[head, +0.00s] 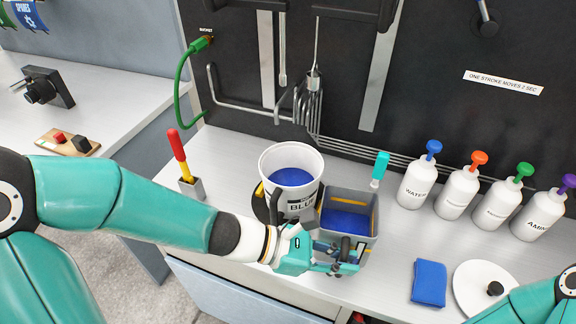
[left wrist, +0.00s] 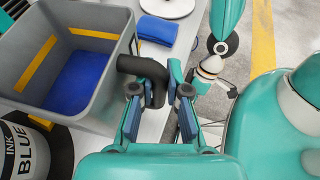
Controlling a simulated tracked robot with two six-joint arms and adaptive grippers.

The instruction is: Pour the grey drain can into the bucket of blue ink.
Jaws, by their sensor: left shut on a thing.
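The grey drain can (head: 372,235) is a square, open-topped can with blue liquid inside and yellow strips on its inner walls. My left gripper (head: 338,257) is shut on the can's black handle, which shows between the fingers in the left wrist view (left wrist: 150,75). The can looks upright; I cannot tell whether its base touches the bench. The bucket of blue ink (head: 312,192) is white, round and labelled BLUE. It stands upright just left of the can, with blue ink inside, and is partly hidden by my left gripper.
Several white bottles with coloured caps (head: 457,193) stand at the back right. A blue cloth (head: 429,283) and a round white dish (head: 484,287) lie at the right. A red-and-yellow tool (head: 179,155) stands in a holder at left. Tools hang on the black back panel (head: 400,110).

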